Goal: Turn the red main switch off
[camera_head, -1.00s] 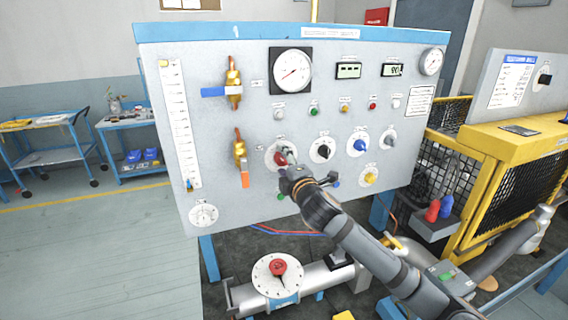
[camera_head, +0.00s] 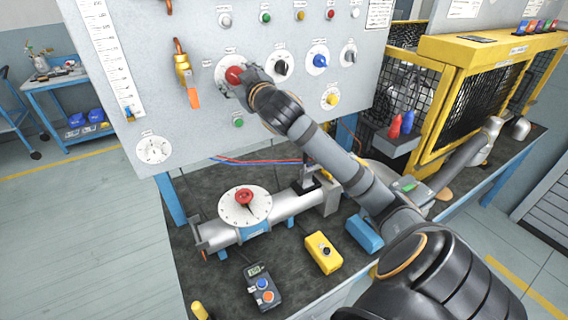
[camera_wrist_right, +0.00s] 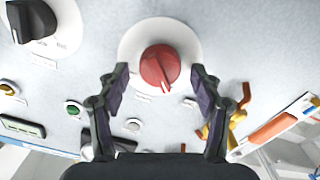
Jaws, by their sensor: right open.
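The red main switch (camera_head: 234,75) is a red rotary knob on a round white plate on the grey panel. In the right wrist view the red knob (camera_wrist_right: 160,66) carries a white mark towards its lower edge. My right gripper (camera_head: 246,76) is at the panel, in front of the switch and partly over its right side. In the right wrist view my right gripper (camera_wrist_right: 160,76) is open, one finger on each side of the knob, with gaps showing to both fingers. My left gripper is out of view.
A black knob (camera_head: 282,67) and a blue knob (camera_head: 319,60) sit to the right of the switch. An orange-handled brass valve (camera_head: 184,72) is to its left, a green button (camera_head: 238,121) below. A red-knobbed dial (camera_head: 244,205) stands on the bench.

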